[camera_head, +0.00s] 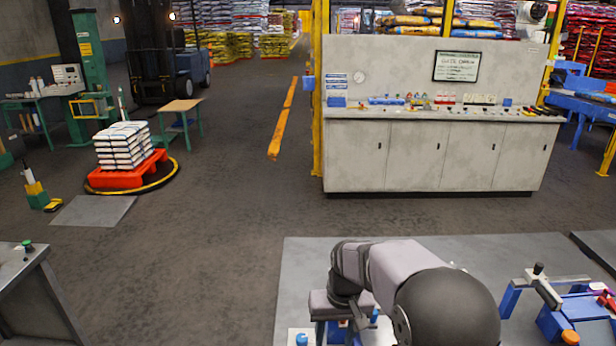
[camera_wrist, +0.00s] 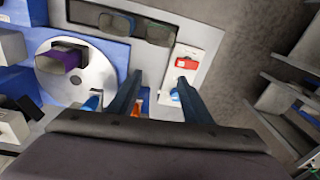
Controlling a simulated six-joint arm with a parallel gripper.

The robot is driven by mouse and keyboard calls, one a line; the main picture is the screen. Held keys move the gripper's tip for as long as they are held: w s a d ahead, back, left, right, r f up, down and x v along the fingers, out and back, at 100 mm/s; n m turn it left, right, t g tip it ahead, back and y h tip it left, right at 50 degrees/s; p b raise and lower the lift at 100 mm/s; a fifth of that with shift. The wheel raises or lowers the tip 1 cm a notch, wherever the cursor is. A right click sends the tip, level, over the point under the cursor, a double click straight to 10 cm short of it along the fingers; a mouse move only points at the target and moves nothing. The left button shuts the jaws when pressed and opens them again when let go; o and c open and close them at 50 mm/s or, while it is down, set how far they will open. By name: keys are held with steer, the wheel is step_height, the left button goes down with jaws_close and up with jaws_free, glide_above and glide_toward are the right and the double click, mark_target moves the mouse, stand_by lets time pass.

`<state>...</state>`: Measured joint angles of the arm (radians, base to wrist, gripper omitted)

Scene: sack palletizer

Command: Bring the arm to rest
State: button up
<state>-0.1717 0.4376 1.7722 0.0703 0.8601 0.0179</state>
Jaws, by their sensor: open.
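My arm reaches over the grey worktable (camera_head: 300,265) at the bottom of the head view. My gripper shows in the wrist view (camera_wrist: 157,88) as two dark fingers, spread apart with nothing between them. The fingers point toward a light panel with a white plate carrying a red part (camera_wrist: 187,62). In the head view the fingers are mostly hidden by my own arm.
In the wrist view, a grey disc with a purple block (camera_wrist: 66,58) lies left of the fingers. In the head view, a blue fixture (camera_head: 580,310) stands on the table at right. A grey cabinet (camera_head: 430,155) stands behind. Stacked sacks (camera_head: 124,146) sit on a red pallet at left. Open floor lies between.

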steer(key=s+d+f+b, duration=0.1)
steer(key=s+d, duration=0.2)
steer(key=s, duration=0.4)
steer(key=s+d+f+m, duration=0.1)
steer(key=s+d, duration=0.2)
steer(key=s, duration=0.4)
steer(key=s+d+f+b, duration=0.1)
steer(key=s+d, duration=0.2)
steer(key=s, duration=0.5)
step_height(320, 180, up, 15)
steer(key=p, duration=1.6)
step_height(320, 180, down, 26)
steer(key=b, duration=2.6)
steer(key=shift+w+g+h+b, duration=0.3)
steer(key=shift+w+h+b, duration=0.05)
steer(key=shift+w+h, duration=0.05)
steer(key=shift+a, duration=0.1)
step_height(320, 180, down, 23)
steer(key=b, duration=2.3)
